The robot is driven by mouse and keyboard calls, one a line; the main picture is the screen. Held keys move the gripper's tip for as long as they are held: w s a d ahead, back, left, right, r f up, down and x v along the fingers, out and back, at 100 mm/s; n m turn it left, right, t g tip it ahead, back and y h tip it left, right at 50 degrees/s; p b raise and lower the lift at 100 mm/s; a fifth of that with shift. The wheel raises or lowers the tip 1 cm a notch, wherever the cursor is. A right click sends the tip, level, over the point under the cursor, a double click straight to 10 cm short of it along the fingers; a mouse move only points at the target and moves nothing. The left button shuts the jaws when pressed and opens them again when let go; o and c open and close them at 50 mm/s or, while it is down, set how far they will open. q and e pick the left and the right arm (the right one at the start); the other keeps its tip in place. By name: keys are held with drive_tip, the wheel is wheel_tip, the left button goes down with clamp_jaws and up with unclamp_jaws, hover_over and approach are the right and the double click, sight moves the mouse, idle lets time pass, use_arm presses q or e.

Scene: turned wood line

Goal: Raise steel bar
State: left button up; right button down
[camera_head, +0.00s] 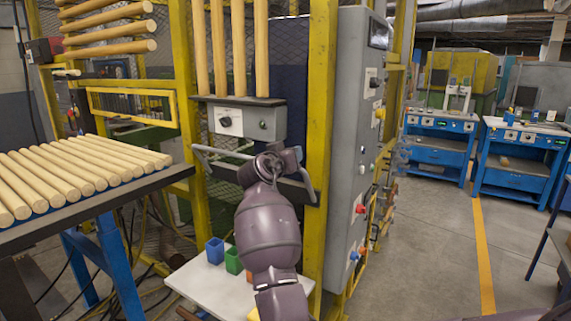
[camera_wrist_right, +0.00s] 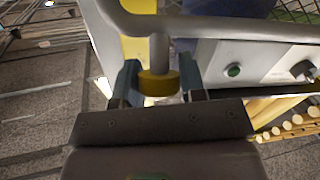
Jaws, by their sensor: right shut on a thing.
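The steel bar (camera_head: 302,178) is a grey bent rail across the front of the yellow machine frame, below a small control box. In the right wrist view the bar (camera_wrist_right: 230,25) crosses the top, with a short stem and a yellow round piece (camera_wrist_right: 158,86) hanging from it. My right gripper (camera_head: 277,158) is at the bar's middle, and its hand partly hides the bar. In the wrist view my right gripper (camera_wrist_right: 158,76) has one finger on each side of the yellow piece and is shut on this part of the bar. My left gripper is not in view.
A small control box (camera_head: 240,120) sits above the bar, with upright wooden rods (camera_head: 218,50) over it. A grey cabinet (camera_head: 350,150) with knobs stands right. Several rods lie on a table (camera_head: 110,195) at left. Small bins (camera_head: 215,250) stand on a white shelf (camera_head: 200,283) below.

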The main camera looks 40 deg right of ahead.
drive_tip(key=d+y+p, duration=0.1)
drive_tip(key=w+d+r+g+y+p, duration=0.1)
drive_tip(key=d, duration=0.1)
drive_tip(key=w+d+p, duration=0.1)
drive_tip(key=d, duration=0.1)
drive_tip(key=shift+d+r+y, duration=0.1)
drive_tip(key=shift+r+y, duration=0.2)
drive_tip(key=shift+y, duration=0.1)
drive_tip(key=shift+f, duration=0.1)
drive_tip(key=c, duration=1.1)
unclamp_jaws()
drive_tip(key=o, duration=0.3)
drive_tip(key=shift+s, duration=0.1)
drive_tip(key=shift+o, duration=0.2)
drive_tip(key=shift+r, duration=0.2)
